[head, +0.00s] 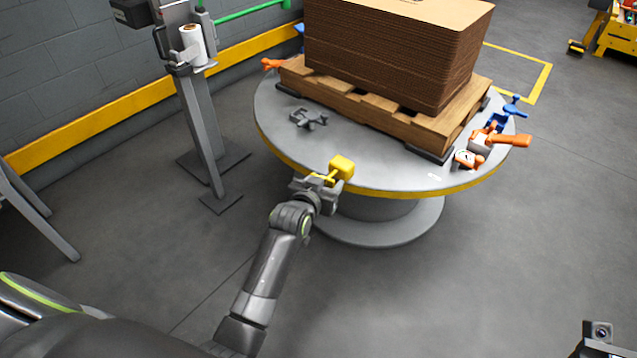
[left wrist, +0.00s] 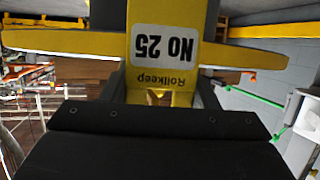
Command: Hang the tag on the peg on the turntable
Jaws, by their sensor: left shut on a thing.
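My left gripper (head: 318,186) is shut on a yellow tag (head: 342,166) at the near edge of the turntable (head: 275,118). In the left wrist view the yellow tag (left wrist: 155,75) stands between the fingers, with a white label reading "No 25" and "Rollkeep" upside down in the picture. In the head view it overlaps the turntable's yellow rim; I cannot tell whether it touches it. I cannot pick out the peg with certainty; the gripper and tag may hide it. My right gripper's fingers are not in view.
A wooden pallet (head: 365,108) with stacked brown sheets (head: 385,55) stands on the turntable. A grey tool (head: 308,118) and orange-handled tools (head: 500,139) lie on it. A grey post (head: 198,125) stands at left by the wall. The floor in front is clear.

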